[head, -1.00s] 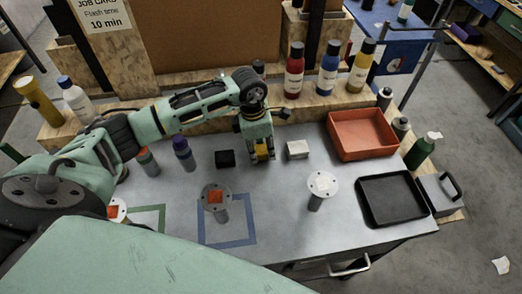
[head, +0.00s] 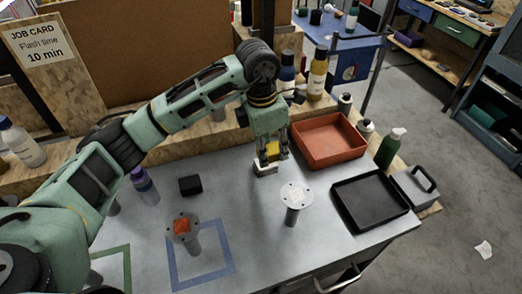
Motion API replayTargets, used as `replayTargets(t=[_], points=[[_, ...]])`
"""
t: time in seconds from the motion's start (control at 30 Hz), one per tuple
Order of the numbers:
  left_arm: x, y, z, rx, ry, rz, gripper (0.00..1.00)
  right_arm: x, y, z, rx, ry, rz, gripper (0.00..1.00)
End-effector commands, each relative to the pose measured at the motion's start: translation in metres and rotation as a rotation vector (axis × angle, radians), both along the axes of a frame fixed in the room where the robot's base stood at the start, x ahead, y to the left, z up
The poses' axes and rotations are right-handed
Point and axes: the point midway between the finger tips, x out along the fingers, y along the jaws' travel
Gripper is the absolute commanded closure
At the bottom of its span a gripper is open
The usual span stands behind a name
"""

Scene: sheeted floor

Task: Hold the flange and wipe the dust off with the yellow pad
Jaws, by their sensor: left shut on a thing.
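My left gripper (head: 271,158) is shut on the yellow pad (head: 272,148), which shows only partly between its fingers. It is over the table, above and just behind a white block (head: 264,169); I cannot tell the exact gap. A grey flange (head: 183,228) with an orange patch on its top stands upright at the blue taped square. Another flange (head: 297,194), pale on top with no orange patch, stands to the right of it, in front of the gripper. My right gripper is not in view.
A black block (head: 190,185) lies left of the gripper. An orange bin (head: 328,143), a black tray (head: 370,203) and a green bottle (head: 391,148) are on the right. A purple-capped bottle (head: 144,187) stands near my arm. The green taped square (head: 128,262) is partly hidden.

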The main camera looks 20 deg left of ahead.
Motion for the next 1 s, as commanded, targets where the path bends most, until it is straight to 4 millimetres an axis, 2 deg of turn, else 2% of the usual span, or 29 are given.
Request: replayTargets(t=[0.23,0.27,0.47,0.67,0.77,1.0], points=[[0.0,-0.001,0.0,0.0,0.0,0.0,0.9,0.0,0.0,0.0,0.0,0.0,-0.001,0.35],[0.0,-0.001,0.0,0.0,0.0,0.0,0.68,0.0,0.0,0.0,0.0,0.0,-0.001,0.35],[0.0,0.0,0.0,0.0,0.0,0.0,0.85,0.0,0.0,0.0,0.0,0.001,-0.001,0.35],[-0.003,0.001,0.002,0.001,-0.002,-0.066,0.86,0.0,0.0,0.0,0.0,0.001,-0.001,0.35],[-0.011,0.004,0.004,0.002,-0.001,-0.202,0.86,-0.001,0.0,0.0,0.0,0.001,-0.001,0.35],[-0.047,0.014,0.011,0.002,0.0,-0.753,0.86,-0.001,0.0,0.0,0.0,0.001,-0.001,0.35]])
